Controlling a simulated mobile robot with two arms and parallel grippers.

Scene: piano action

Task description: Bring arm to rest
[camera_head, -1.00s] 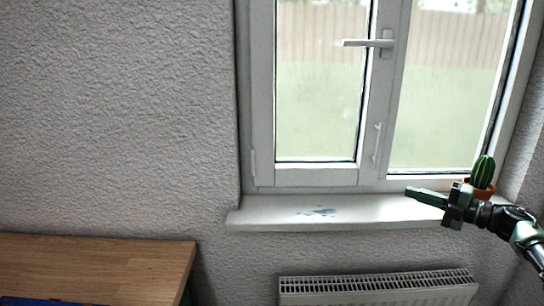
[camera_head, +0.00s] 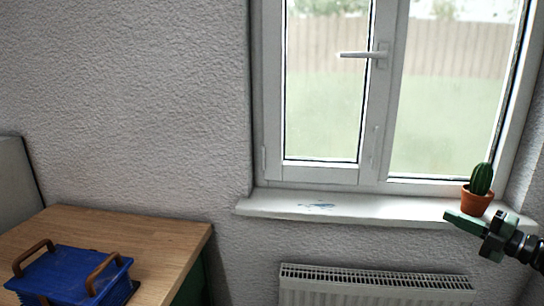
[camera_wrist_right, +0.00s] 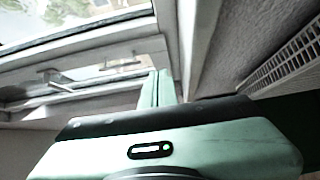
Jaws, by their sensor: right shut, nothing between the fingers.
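My right gripper (camera_head: 464,222) comes in from the right edge in the head view. Its green fingers are together and empty, pointing left, in front of the windowsill (camera_head: 385,211) and just below the cactus pot. In the right wrist view its closed fingers (camera_wrist_right: 158,88) point up towards the window, with nothing between them. My left gripper is in neither view.
A cactus (camera_head: 481,180) in an orange pot (camera_head: 475,201) stands at the sill's right end. A radiator (camera_head: 375,283) is below. A wooden table (camera_head: 165,235) with a blue box (camera_head: 75,272) stands at left. The window (camera_head: 325,90) is shut.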

